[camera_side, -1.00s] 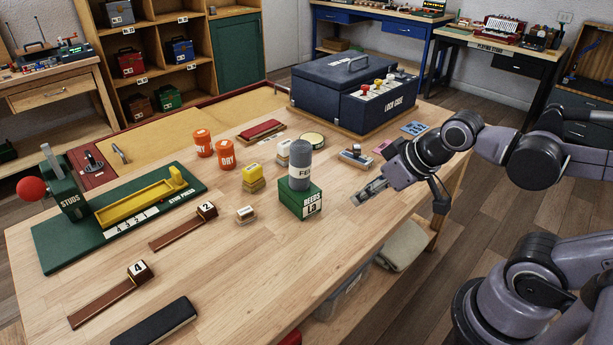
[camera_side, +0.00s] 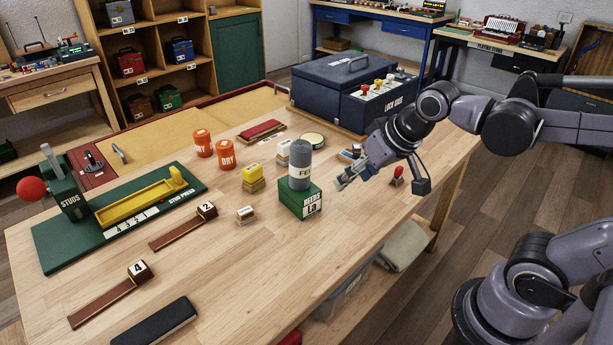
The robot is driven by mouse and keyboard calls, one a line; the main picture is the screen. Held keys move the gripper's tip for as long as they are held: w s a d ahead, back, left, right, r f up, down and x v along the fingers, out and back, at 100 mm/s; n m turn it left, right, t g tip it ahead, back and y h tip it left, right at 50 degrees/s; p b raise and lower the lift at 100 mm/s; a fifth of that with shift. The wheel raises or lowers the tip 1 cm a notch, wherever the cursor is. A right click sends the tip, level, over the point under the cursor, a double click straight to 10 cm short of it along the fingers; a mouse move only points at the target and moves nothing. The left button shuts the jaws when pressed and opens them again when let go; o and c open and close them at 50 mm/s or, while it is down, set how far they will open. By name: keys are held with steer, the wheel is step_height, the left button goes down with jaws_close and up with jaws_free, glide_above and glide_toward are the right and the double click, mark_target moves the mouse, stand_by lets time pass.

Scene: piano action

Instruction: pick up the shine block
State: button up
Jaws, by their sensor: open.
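No label reading "shine" is legible, so I cannot tell which block is the shine block. A small tan block with a white label (camera_side: 246,214) lies on the bench's middle. A yellow-topped block (camera_side: 253,177) and a whitish block (camera_side: 284,151) stand farther back. A metal-topped piece (camera_side: 350,154) is partly hidden behind my gripper. My gripper (camera_side: 341,184) is open and seemingly empty, above the bench just right of the grey felt roll on the green reeds box. It appears apart from all of these.
The grey felt roll (camera_side: 300,165) stands upright on the green reeds box (camera_side: 300,203), close left of my gripper. Orange dry tins (camera_side: 203,143), a navy lock case (camera_side: 345,84) and a red-topped piece (camera_side: 398,174) stand around. The front right bench is clear.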

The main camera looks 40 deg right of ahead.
steer(key=w+a+r+m+g, duration=0.25)
steer(key=w+m, duration=0.25)
steer(key=w, duration=0.3)
steer(key=m+g, duration=0.4)
steer(key=m, duration=0.8)
glide_above(245, 210)
step_height(245, 210, down, 11)
steer(key=shift+s+a+f+m, duration=0.1)
steer(key=shift+a+f+m, duration=0.05)
steer(key=shift+f, duration=0.25)
steer(key=shift+a+f+m, duration=0.1)
steer(key=shift+f+m, duration=0.05)
steer(key=shift+f, duration=0.25)
steer(key=f, duration=1)
steer(key=shift+d, duration=0.2)
steer(key=c, duration=1.1)
